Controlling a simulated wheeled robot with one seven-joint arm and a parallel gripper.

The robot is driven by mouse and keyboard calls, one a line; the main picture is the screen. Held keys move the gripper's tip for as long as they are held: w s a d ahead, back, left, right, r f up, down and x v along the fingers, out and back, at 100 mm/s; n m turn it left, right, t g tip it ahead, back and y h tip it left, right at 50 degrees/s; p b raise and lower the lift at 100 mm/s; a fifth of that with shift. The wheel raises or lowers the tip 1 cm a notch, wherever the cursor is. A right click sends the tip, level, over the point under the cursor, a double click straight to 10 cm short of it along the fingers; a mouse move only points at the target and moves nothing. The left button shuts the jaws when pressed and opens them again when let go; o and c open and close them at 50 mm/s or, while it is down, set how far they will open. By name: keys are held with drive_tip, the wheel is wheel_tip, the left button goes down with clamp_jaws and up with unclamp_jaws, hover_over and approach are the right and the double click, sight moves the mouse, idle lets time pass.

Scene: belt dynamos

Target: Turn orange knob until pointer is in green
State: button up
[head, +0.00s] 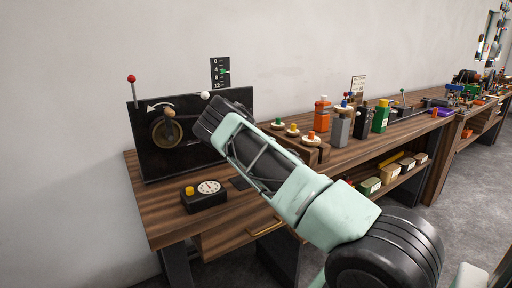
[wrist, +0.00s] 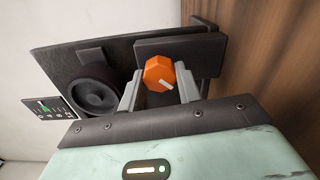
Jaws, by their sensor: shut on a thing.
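The orange knob (wrist: 156,71) sits on a dark box. Its white line points to the lower right in the wrist view. My gripper (wrist: 159,82) has one grey finger on each side of the knob and is shut on it. In the head view my arm hides the knob and the fingers. A black scale plate (head: 216,72) with white numbers and a green mark is on the wall above the black panel. The scale also shows at the left of the wrist view (wrist: 56,108), tilted. The pointer is too small to read surely.
The black panel (head: 145,130) carries a brass wheel (head: 167,132) with a wooden handle. A red-ball lever (head: 132,79) stands at its left. A black box with a yellow button and dial (head: 204,193) lies in front. Several coloured bottles and buttons stand right of my arm.

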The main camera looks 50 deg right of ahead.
drive_tip(key=shift+m, duration=1.6)
drive_tip(key=shift+b, duration=0.3)
drive_tip(key=o, duration=1)
drive_tip(key=shift+c, duration=0.2)
drive_tip(key=b+v, duration=0.3)
drive_tip(key=v, duration=1.4)
drive_tip(key=shift+s+d, duration=0.1)
drive_tip(key=shift+s, duration=0.15)
